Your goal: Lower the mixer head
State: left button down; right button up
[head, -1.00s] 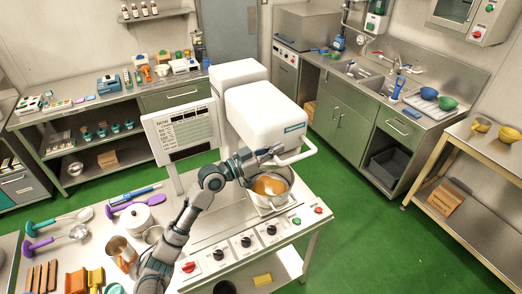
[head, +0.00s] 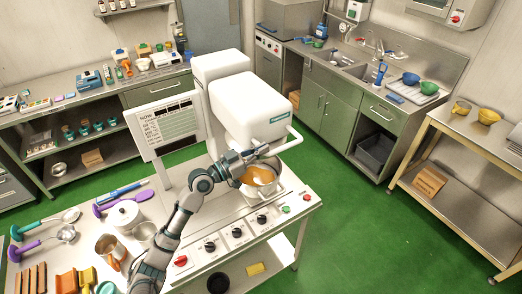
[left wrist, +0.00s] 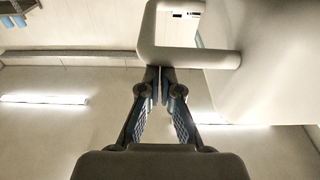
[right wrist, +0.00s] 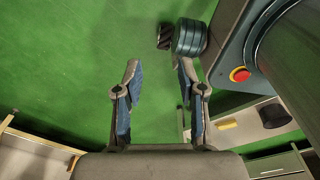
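The white mixer head (head: 250,108) is on the worktable, above a steel bowl (head: 262,192) with orange contents. It looks raised, though its exact tilt is hard to judge. A pale loop handle (head: 296,139) sticks out from its front. My left gripper (head: 266,151) is at the handle's near side, above the bowl. In the left wrist view, the left fingertips (left wrist: 159,70) are together just below the handle bar (left wrist: 190,58), which crosses beyond them, not between them. Contact is unclear. My right gripper (right wrist: 156,64) is open and empty over green floor, outside the head view.
A display panel (head: 168,127) stands left of the mixer. Knobs and buttons (head: 210,246) line the table front. A white pot (head: 125,214), ladles and jugs crowd the left side. Green floor (head: 350,225) is clear to the right.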

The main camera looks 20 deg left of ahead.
notch_tip(320, 180, down, 14)
jog(key=s+b, duration=0.1)
jog(key=b, duration=1.2)
jog(key=w+a+r+b, duration=0.2)
jog(key=w+r+b, duration=0.1)
jog(key=w, duration=0.7)
jog(key=shift+w+b, duration=0.3)
jog(key=shift+w, duration=0.05)
jog(key=shift+r, duration=0.1)
